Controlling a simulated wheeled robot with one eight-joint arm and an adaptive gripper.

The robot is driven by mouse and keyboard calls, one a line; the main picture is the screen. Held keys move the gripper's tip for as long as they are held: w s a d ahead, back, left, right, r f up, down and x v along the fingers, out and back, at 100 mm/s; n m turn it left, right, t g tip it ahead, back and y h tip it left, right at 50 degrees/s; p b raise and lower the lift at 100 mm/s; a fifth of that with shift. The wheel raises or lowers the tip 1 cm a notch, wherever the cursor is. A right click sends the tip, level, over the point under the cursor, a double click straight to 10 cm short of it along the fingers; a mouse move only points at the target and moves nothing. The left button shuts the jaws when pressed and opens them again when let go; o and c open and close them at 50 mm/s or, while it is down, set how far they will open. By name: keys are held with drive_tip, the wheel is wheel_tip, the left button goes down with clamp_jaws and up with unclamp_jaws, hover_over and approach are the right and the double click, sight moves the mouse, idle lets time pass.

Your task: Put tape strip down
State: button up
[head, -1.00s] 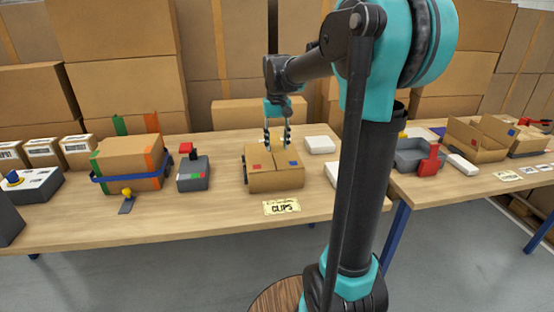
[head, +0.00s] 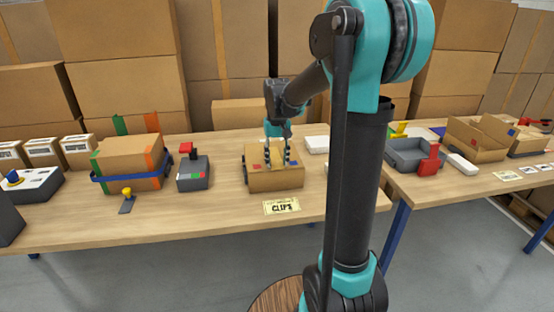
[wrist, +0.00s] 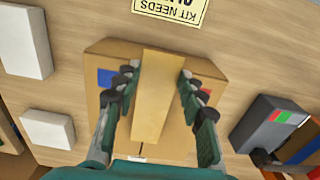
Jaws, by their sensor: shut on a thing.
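The tape strip (wrist: 160,95) is a plain tan band in the wrist view, lying between my fingers and along the top of a cardboard box (wrist: 112,60). My gripper (wrist: 160,88) is shut on the strip, with one finger on each side. In the head view my gripper (head: 279,162) is down at the top of the same box (head: 275,182), which stands on the wooden table. The box shows a blue and a red patch beside the strip in the wrist view. I cannot tell whether the strip is pressed flat on the box.
A "CLIPS" card (head: 281,206) lies in front of the box. To the left are a grey device with a red top (head: 194,172) and a strapped carton (head: 130,162). White blocks (head: 317,144) lie to the right. Stacked cartons fill the back.

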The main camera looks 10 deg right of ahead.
drive_tip(key=shift+f, duration=0.4)
drive_tip(key=o, duration=0.7)
drive_tip(key=shift+r, duration=0.15)
wheel_tip(320, 180, up, 13)
drive_tip(key=s+d+f+t, duration=0.1)
drive_tip(key=s+f, duration=0.6)
drive_tip(key=f, duration=0.1)
drive_tip(key=s+d+f+t, duration=0.1)
drive_tip(key=s+f, duration=0.6)
drive_tip(key=s+d+f+t, duration=0.2)
drive_tip(key=s+f, duration=0.6)
drive_tip(key=shift+f, duration=0.3)
